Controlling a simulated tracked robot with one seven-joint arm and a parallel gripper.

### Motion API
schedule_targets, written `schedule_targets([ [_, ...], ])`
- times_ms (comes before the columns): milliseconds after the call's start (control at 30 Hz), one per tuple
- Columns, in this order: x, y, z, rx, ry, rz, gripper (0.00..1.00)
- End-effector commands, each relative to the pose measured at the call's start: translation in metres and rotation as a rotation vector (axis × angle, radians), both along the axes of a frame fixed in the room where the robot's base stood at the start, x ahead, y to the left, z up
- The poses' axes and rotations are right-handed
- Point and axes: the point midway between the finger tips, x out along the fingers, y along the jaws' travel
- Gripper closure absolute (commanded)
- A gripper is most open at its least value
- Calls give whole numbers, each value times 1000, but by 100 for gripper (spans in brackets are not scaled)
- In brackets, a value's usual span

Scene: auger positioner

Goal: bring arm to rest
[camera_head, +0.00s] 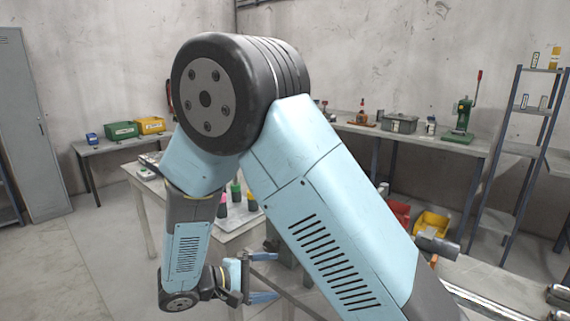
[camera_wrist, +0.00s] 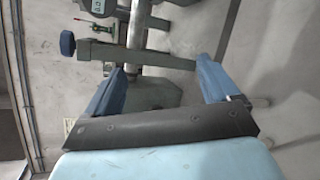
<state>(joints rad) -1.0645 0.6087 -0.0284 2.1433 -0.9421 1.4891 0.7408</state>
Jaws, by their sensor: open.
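My arm fills the middle of the head view, bent at a large dark joint, with light blue links. My gripper (camera_head: 264,277) is low in the head view, below the bend, its two blue fingers pointing right and spread apart. In the wrist view my gripper (camera_wrist: 165,85) shows the two blue fingers wide apart with nothing held between them. Beyond them, a grey machine with a metal post (camera_wrist: 137,30) and a blue knob (camera_wrist: 67,43) stands in the wrist view. I cannot tell how far the fingers are from it. My arm hides part of the room's centre.
A table (camera_head: 232,226) with several coloured bottles stands behind my forearm. A back bench (camera_head: 440,142) carries a green press (camera_head: 462,118). A locker (camera_head: 30,125) stands left. Floor at lower left is clear.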

Motion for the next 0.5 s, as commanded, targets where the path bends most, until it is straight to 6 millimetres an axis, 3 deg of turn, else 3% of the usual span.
schedule_targets([
  [200,8,-55,42,164,63,-173,12],
  [500,1,-121,89,413,116,-359,12],
])
